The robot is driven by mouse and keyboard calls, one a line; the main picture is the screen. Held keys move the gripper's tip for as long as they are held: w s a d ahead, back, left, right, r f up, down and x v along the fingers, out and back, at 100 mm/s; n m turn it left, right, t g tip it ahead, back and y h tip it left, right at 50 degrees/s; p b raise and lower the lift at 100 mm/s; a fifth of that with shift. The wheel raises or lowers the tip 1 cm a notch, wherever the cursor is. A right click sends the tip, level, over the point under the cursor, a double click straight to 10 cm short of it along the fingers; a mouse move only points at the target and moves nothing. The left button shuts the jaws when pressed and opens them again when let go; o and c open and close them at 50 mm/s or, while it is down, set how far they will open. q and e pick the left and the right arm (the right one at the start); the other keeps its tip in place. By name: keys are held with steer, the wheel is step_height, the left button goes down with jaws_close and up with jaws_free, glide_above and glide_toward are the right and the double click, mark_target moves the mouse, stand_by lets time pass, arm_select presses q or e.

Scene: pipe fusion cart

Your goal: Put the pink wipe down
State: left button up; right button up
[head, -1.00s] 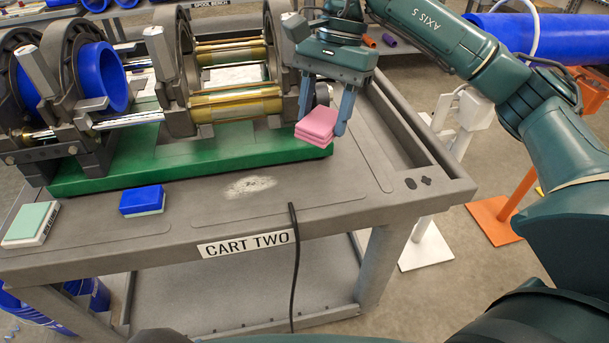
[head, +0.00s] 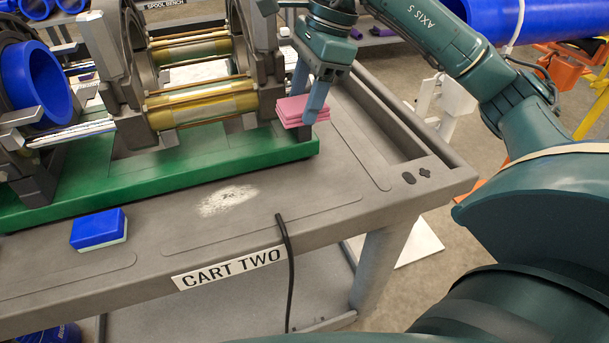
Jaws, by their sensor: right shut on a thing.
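The pink wipe (head: 291,109) is a small folded stack at the right end of the green machine base, near the back right of the cart top. My right gripper (head: 308,105) comes down over it from above and is shut on it. My left gripper is not in view.
The pipe fusion machine with its green base (head: 180,173) fills the back of the cart (head: 330,205). A blue sponge block (head: 98,229) lies at the front left. A black cable (head: 288,265) hangs over the front edge. The cart top right of the base is clear.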

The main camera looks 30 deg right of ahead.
mark_target(299, 187)
step_height(299, 187, down, 17)
steer(key=shift+r+b, duration=0.1)
steer(key=shift+b, duration=0.45)
steer(key=o, duration=0.9)
steer(key=shift+r+p, duration=0.3)
steer(key=v, duration=1.1)
steer(key=shift+d+r, duration=0.25)
steer(key=shift+r, duration=0.1)
